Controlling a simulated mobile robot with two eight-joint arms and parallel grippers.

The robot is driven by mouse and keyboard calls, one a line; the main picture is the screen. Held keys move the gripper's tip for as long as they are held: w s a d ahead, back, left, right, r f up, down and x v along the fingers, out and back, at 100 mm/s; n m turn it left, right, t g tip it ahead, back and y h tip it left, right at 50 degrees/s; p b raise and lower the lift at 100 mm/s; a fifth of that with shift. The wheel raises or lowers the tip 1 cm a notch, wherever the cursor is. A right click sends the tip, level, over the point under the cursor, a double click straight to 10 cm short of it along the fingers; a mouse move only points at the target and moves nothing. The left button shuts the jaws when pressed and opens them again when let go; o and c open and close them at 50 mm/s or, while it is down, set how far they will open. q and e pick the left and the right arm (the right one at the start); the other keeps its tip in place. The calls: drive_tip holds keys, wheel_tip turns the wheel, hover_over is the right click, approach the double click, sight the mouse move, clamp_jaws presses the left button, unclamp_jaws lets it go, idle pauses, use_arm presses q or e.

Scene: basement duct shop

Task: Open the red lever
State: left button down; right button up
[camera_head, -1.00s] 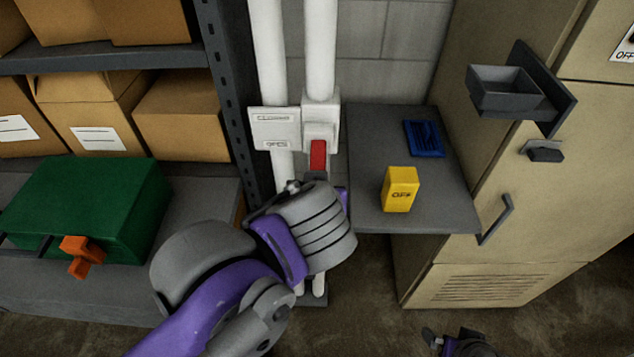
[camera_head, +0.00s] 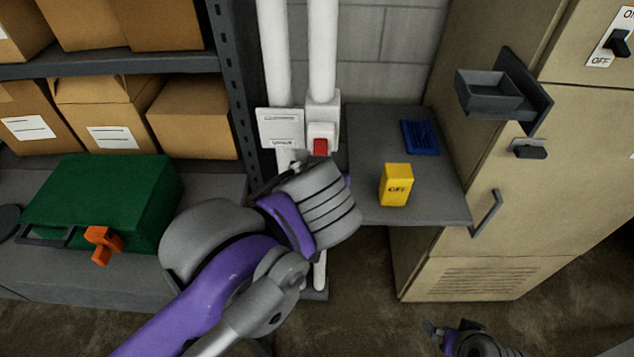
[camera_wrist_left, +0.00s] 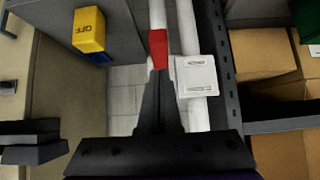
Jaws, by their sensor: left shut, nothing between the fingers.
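The red lever (camera_head: 320,147) sits on a white box on the right-hand white pipe. In the left wrist view the red lever (camera_wrist_left: 158,48) is straight ahead of my left gripper (camera_wrist_left: 158,76). That gripper's dark fingers are shut together with nothing between them. Their tips overlap the lever's near end in the picture; I cannot tell if they touch it. In the head view my left wrist is just below the lever, and its fingers are mostly hidden. My right gripper (camera_head: 434,331) shows only partly at the bottom edge, and its jaw state is unclear.
A white label plate (camera_head: 281,129) is left of the lever. A grey side table (camera_head: 365,165) holds a yellow OFF block (camera_head: 396,185) and a blue item (camera_head: 421,138). A beige cabinet (camera_head: 480,262) is at right, shelving with boxes (camera_head: 193,118) and a green case (camera_head: 110,203) at left.

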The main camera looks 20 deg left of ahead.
use_arm(q)
drive_tip(key=s+f+v, duration=0.1)
drive_tip(key=v, duration=0.7)
drive_tip(key=shift+d+f, duration=0.15)
drive_tip(key=shift+d, duration=0.05)
drive_tip(key=shift+s, duration=0.15)
drive_tip(key=s+a+f+m+g+h, duration=0.1)
drive_tip(key=a+f+g, duration=0.1)
drive_tip(key=f, duration=1.1)
drive_tip(key=s+a+f+m+g+h, duration=0.1)
drive_tip(key=a+f, duration=0.4)
drive_tip(key=f, duration=0.9)
drive_tip(key=shift+s+m+g+h, duration=0.25)
drive_tip(key=shift+m+g+h, duration=0.2)
drive_tip(key=shift+m, duration=0.35)
drive_tip(key=shift+d+r, duration=0.1)
